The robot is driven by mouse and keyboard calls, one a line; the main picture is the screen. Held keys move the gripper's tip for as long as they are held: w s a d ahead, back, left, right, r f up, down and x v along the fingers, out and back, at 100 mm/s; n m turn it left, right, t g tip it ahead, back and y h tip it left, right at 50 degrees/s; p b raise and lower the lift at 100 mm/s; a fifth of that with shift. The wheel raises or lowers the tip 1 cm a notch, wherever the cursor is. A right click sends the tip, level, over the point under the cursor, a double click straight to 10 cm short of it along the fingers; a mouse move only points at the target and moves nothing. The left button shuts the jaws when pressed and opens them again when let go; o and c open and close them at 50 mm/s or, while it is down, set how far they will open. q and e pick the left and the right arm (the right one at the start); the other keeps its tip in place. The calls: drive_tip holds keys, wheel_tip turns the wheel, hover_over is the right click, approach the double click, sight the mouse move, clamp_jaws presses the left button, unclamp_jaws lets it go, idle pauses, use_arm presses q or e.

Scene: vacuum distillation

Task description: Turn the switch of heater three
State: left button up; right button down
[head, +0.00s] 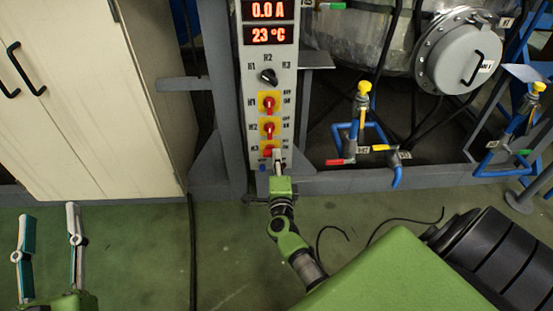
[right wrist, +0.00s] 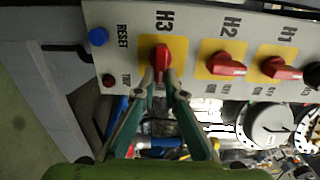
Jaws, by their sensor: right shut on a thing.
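The heater three switch, a red knob on a yellow plate labelled H3 (right wrist: 163,52), shows in the right wrist view and partly in the head view (head: 267,150). Its handle lies crosswise to the handles of the H2 switch (right wrist: 228,65) and the H1 switch (right wrist: 281,68). My right gripper (right wrist: 161,76) is shut on the H3 knob, a fingertip on each side of the handle. In the head view it reaches the panel from below and hides part of the switch. My left gripper (head: 49,211) is open and empty over the floor at lower left.
The control panel (head: 252,75) shows 0.0 A and 23 °C, with a black selector knob (head: 268,76). A blue reset button (right wrist: 98,37) is beside H3. A cream cabinet (head: 65,95) stands left; blue pipes with yellow valves (head: 363,89) stand right.

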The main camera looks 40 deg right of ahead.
drive_tip(key=shift+f, duration=0.1)
drive_tip(key=c, duration=2.1)
unclamp_jaws()
drive_tip(key=shift+s, duration=0.1)
drive_tip(key=v, duration=0.7)
drive_tip(key=shift+s, duration=0.2)
drive_tip(key=shift+a, duration=0.15)
